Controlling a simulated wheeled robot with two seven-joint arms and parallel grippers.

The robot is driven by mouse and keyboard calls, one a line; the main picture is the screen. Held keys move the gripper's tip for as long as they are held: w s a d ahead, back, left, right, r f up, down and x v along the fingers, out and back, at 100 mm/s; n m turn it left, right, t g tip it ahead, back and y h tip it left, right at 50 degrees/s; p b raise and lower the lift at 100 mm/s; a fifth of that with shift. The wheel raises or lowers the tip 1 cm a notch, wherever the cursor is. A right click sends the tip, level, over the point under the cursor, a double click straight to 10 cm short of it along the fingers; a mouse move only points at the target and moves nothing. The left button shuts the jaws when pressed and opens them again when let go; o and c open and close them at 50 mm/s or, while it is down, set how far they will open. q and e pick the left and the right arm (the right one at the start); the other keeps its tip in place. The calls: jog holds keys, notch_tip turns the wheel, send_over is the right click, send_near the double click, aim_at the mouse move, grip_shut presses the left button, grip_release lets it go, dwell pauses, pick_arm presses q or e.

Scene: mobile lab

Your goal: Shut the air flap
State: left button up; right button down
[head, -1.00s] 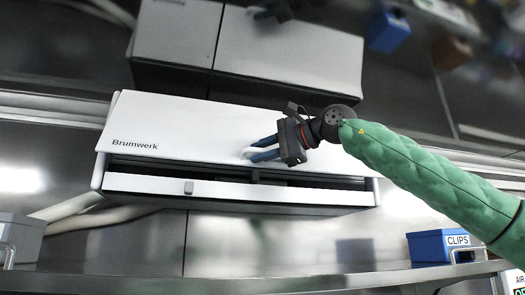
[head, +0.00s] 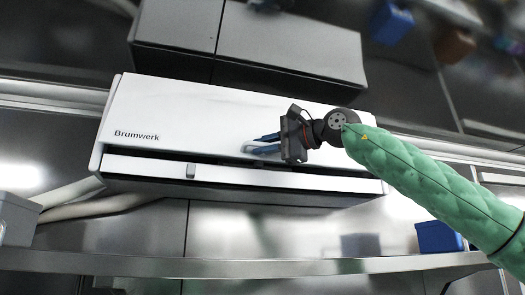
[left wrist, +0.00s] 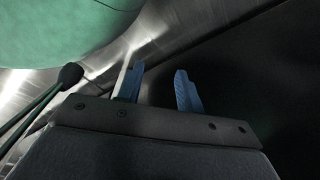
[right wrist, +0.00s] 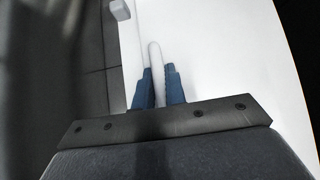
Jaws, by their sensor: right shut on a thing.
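The white air unit (head: 215,110) marked "Brumwerk" is in the middle of the head view. Its long white flap (head: 240,177) runs along the lower front, with a dark gap above it, widest towards the middle and right. My right gripper (head: 263,144) is in front of the unit, its blue fingers shut on a pale rounded handle. In the right wrist view this handle (right wrist: 155,60) stands between the fingers; where it joins the unit is unclear. My left gripper (left wrist: 160,87) shows in the left wrist view, fingers apart with nothing between them.
A grey cabinet (head: 290,45) is above the unit. A blue box (head: 437,237) stands at the lower right, and a metal rail (head: 250,267) crosses below. Pale pipes (head: 95,207) leave the unit at left.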

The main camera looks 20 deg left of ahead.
aim_at(261, 156)
jog(key=w, duration=0.1)
jog(key=w+a, duration=0.1)
jog(key=w+f, duration=0.1)
jog(key=shift+w+a+n+y, duration=0.1)
jog(key=shift+a+n+y, duration=0.2)
jog(key=shift+a, duration=0.1)
jog(key=shift+w+a+f, duration=0.1)
jog(key=shift+w, duration=0.1)
jog(key=shift+s, duration=0.15)
pick_arm(q)
jog(key=shift+w+r, duration=0.15)
jog(key=shift+w, duration=0.75)
pick_arm(e)
jog(key=c, duration=1.5)
grip_release()
jog(key=shift+c, duration=0.2)
pick_arm(q)
jog(key=shift+w, duration=0.2)
pick_arm(e)
jog(key=shift+o, duration=0.4)
jog(key=shift+w+d, duration=0.2)
jog(key=shift+w, duration=0.1)
